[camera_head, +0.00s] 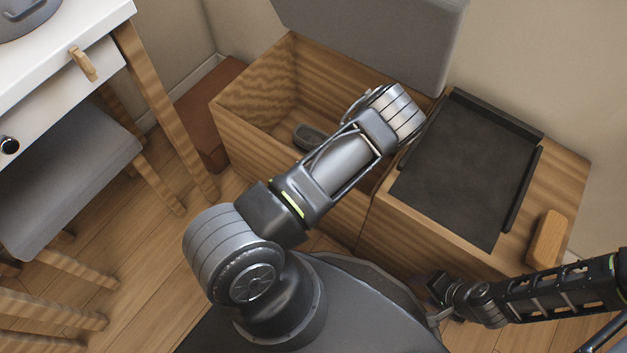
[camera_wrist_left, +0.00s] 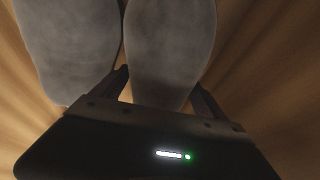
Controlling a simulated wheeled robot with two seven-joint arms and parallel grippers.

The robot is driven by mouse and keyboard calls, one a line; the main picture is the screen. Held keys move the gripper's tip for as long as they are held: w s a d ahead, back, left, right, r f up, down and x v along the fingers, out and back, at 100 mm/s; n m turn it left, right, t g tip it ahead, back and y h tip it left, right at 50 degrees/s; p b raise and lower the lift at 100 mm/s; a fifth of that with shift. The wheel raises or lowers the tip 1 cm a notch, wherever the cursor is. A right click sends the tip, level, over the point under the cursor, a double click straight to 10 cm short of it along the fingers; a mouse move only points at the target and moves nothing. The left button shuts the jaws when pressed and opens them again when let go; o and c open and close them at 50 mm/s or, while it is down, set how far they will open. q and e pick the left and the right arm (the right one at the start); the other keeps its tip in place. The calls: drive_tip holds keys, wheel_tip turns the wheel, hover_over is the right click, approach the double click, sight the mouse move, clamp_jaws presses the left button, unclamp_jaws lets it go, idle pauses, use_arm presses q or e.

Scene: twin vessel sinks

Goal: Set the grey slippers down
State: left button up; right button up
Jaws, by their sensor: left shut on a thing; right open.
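The grey slippers fill the upper part of the left wrist view, a left one (camera_wrist_left: 65,45) and a right one (camera_wrist_left: 170,45) side by side. My left gripper (camera_wrist_left: 160,88) is shut on them; its fingers stand either side of the right slipper. In the head view a grey rounded piece (camera_head: 308,137), which looks like a slipper end, shows inside the open wooden box (camera_head: 258,92). My left arm and wrist cover most of the box opening and hide the left gripper there. My right gripper (camera_head: 438,287) is open and empty, low at the right.
The box's grey padded lid (camera_head: 375,35) stands raised behind it. A black tray (camera_head: 465,165) and a wooden block (camera_head: 547,238) lie on the wooden top to the right. A grey-cushioned stool (camera_head: 70,185) and a white table (camera_head: 60,65) stand at left.

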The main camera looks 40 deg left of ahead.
use_arm(q)
drive_tip(key=shift+f+b, duration=0.75)
drive_tip(key=shift+f, duration=1.1)
drive_tip(key=shift+f, duration=0.1)
drive_tip(key=o, duration=1.7)
drive_tip(key=shift+d+r, duration=0.15)
drive_tip(key=shift+r, duration=0.25)
drive_tip(key=p+v, duration=0.4)
drive_tip(key=v, duration=0.6)
drive_tip(key=shift+d+r, duration=0.1)
drive_tip(key=shift+r, duration=0.05)
drive_tip(key=shift+d+r+p, duration=0.2)
drive_tip(key=shift+r+p, duration=0.1)
drive_tip(key=shift+r, duration=0.15)
